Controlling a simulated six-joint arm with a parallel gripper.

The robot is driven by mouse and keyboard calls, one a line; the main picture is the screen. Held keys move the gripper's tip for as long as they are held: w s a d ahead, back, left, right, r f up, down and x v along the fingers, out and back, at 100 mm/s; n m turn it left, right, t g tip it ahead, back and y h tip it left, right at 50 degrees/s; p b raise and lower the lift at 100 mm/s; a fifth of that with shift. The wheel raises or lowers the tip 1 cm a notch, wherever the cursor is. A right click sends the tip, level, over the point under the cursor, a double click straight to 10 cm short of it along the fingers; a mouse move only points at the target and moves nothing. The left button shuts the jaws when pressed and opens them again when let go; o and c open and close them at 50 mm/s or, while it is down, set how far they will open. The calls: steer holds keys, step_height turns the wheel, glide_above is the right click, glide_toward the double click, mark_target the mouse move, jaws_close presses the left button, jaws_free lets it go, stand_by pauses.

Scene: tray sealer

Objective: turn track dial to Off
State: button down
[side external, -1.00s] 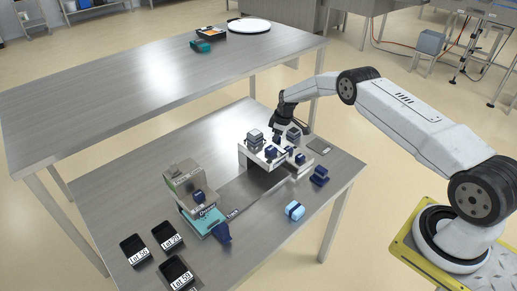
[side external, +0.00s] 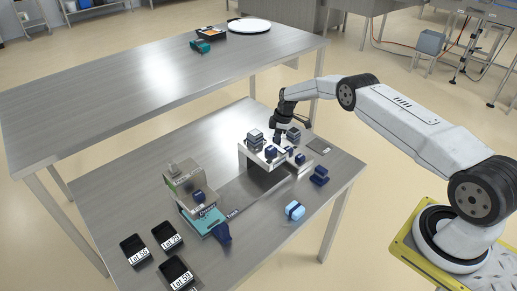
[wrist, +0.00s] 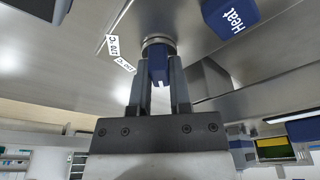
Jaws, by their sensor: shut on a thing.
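In the wrist view a dark blue dial (wrist: 158,72) on a round metal collar sits between the two fingers of my gripper (wrist: 158,58), which is shut on it. Small white tags with rotated text lie just left of this dial; I cannot read them surely. Another blue dial marked Heat (wrist: 230,16) is at the upper right, apart from the gripper. In the side external view my gripper (side external: 277,139) is down at the white-topped unit (side external: 256,158); the held dial is mostly hidden there. A Track label (side external: 233,213) shows on the machine beside a blue lever (side external: 222,233).
Blue blocks (side external: 319,176) and a light blue item (side external: 294,210) lie at the right of the table. Black Lot trays (side external: 133,249) are at the front left. A boxy unit (side external: 184,181) stands left of the track. The back table (side external: 150,90) is mostly clear.

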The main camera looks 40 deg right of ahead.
steer(key=shift+a+n, duration=0.1)
steer(key=shift+n, duration=1.1)
steer(key=c, duration=0.7)
jaws_free()
steer(key=shift+r, duration=0.1)
steer(key=shift+r, duration=3.4)
